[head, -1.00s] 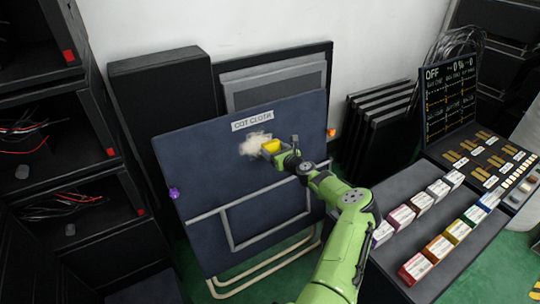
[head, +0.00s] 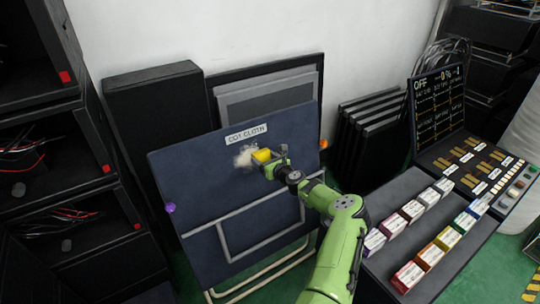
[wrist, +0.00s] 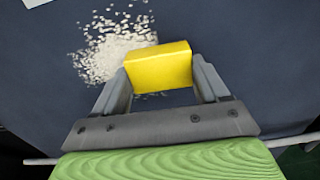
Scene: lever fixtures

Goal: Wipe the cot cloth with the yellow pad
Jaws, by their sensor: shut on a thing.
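The cot cloth (head: 190,178) is a dark blue upright panel on a pale frame, with a "COT CLOTH" label (head: 246,134) near its top. A pale speckled patch (head: 243,158) marks the cloth below the label; it also shows in the wrist view (wrist: 108,52). My gripper (head: 266,159) is shut on the yellow pad (head: 262,155), which sits between the two fingers in the wrist view (wrist: 158,66). The pad is at the right and lower edge of the patch and covers part of it. I cannot tell whether the pad touches the cloth.
A purple knob (head: 170,208) is on the cloth's left edge and an orange one (head: 323,144) on its right. A grey bench (head: 398,185) with several coloured boxes stands at the right, beside a control panel (head: 440,110). Black shelves (head: 60,150) stand at the left.

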